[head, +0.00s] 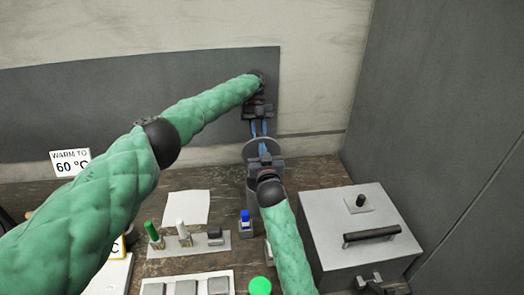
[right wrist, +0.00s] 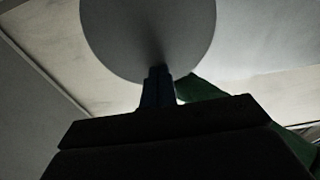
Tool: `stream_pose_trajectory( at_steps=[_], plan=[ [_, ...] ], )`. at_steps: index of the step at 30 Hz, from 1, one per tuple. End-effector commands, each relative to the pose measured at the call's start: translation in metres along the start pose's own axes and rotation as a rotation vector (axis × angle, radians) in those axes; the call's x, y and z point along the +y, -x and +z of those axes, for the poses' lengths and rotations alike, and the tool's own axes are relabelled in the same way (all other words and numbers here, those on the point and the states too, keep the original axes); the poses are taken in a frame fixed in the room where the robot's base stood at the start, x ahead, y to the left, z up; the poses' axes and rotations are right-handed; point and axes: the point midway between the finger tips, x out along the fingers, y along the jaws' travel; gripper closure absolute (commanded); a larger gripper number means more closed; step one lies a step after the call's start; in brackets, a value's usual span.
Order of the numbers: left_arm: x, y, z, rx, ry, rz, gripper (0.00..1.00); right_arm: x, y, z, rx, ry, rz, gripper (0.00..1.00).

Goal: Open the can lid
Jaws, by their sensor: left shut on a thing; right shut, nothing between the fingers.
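A round grey lid (head: 248,148) stands over the grey can (head: 252,193) at the back of the bench, in the head view. My left gripper (head: 260,133) reaches down from above and is shut on the lid near its far edge. My right gripper (head: 263,150) is shut and empty just in front of the lid and hides part of it and of the can. In the right wrist view the lid (right wrist: 125,35) is a big grey disc, and the shut fingertips (right wrist: 158,72) overlap its lower edge. I cannot tell whether they touch it.
A grey box with a black handle (head: 345,225) stands on the right. A white paper (head: 187,206) lies on the left. A dark wall panel rises behind.

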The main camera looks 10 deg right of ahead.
Motion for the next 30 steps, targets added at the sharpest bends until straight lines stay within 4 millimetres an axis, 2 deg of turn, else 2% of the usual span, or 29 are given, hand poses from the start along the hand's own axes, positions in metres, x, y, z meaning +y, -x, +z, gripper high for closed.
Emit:
stream_pose_trajectory(
  at_steps=[6, 13, 14, 16, 30],
  plan=[
    [-0.002, -0.004, 0.0, 0.003, -0.003, 0.002, 1.0, 0.0, -0.015, -0.002, 0.001, -0.002, 0.001, 1.0],
    [-0.003, -0.003, -0.002, 0.004, -0.004, 0.004, 1.0, 0.001, -0.016, -0.002, 0.0, 0.0, 0.002, 1.0],
    [-0.003, -0.003, -0.002, 0.004, -0.004, 0.004, 0.68, 0.002, -0.016, -0.002, 0.0, 0.001, 0.002, 1.0],
    [-0.002, -0.002, -0.002, 0.004, -0.004, 0.003, 0.55, 0.002, -0.016, -0.002, 0.0, 0.001, 0.002, 1.0],
    [0.0, 0.0, -0.001, 0.003, -0.001, 0.003, 0.55, 0.002, -0.015, -0.002, -0.001, 0.001, 0.003, 1.0]
  ],
)
